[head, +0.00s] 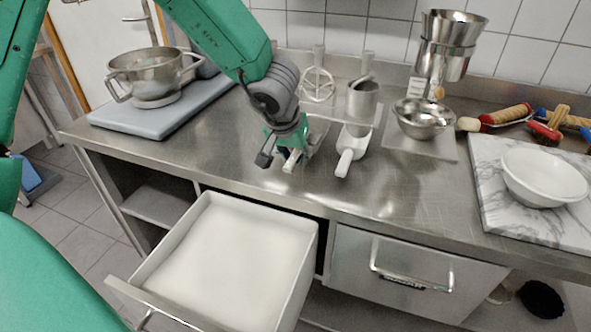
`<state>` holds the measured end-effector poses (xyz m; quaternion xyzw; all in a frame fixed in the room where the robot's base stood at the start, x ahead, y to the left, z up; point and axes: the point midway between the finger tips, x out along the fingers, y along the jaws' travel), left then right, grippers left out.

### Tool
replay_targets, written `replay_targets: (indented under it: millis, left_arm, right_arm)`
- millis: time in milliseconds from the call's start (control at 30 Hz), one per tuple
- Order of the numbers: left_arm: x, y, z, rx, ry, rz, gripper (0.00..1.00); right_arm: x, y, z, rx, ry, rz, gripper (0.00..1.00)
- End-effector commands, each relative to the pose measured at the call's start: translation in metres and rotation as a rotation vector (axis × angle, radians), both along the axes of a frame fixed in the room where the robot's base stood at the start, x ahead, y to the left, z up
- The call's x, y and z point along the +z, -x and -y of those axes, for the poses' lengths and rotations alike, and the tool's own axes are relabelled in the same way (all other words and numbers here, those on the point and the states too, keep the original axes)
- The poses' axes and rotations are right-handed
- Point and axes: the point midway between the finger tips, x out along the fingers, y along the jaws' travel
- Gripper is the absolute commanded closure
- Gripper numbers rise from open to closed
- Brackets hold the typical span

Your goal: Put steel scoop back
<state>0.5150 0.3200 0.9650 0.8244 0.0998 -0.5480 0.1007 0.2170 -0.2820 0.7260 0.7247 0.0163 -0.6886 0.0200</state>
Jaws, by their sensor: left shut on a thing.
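My left gripper (287,148) is low over the steel counter, left of a white scoop. It is shut on the steel scoop (318,127), whose pale handle end sticks out below the fingers. The scoop's shiny bowl shows just right of the gripper, partly hidden by it. I cannot tell whether the scoop touches the counter. A white scoop (350,150) lies beside it with its handle toward me. My right gripper is not in view.
An open drawer (139,299) holds a white bin (309,263) of white contents below the counter. A closed drawer (350,262) is to its right. A steel pot (150,68) stands back left. A steel bowl (421,118) and a white bowl (540,178) on marble (497,218) stand right.

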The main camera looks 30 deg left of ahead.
Motion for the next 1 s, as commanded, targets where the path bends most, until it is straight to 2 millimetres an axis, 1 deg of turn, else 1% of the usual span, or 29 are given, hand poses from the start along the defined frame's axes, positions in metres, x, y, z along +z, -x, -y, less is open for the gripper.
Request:
replay_targets:
  millis: [33, 100, 367, 467, 500, 533, 867, 967, 1000]
  left_arm:
    - [-0.015, 0.0, -0.001, -0.001, -0.001, -0.001, 1.0]
    - [-0.023, 0.0, -0.002, 0.0, 0.002, -0.001, 1.0]
    - [-0.02, 0.0, -0.002, 0.001, 0.002, 0.0, 1.0]
    - [-0.023, 0.0, -0.002, 0.001, 0.001, 0.0, 1.0]
    - [-0.022, 0.0, -0.002, 0.001, 0.002, 0.0, 0.66]
    - [-0.022, 0.0, -0.002, 0.001, 0.002, 0.0, 0.59]
    - [-0.021, -0.001, -0.001, 0.001, 0.002, 0.0, 0.59]
    - [-0.012, 0.002, -0.001, 0.002, 0.003, 0.0, 0.59]
    - [-0.006, 0.004, -0.001, 0.002, 0.004, 0.001, 0.59]
  right_arm:
    - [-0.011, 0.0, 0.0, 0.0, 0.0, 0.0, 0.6]
    - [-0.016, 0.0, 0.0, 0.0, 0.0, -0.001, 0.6]
    - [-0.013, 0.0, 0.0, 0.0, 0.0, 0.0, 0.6]
    - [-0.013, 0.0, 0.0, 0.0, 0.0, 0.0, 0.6]
    - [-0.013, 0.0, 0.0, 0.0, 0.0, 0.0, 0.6]
    - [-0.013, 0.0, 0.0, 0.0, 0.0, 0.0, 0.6]
    - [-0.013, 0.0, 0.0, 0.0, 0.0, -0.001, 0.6]
    - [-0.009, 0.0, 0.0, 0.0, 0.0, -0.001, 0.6]
    - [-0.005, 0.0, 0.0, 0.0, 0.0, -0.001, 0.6]
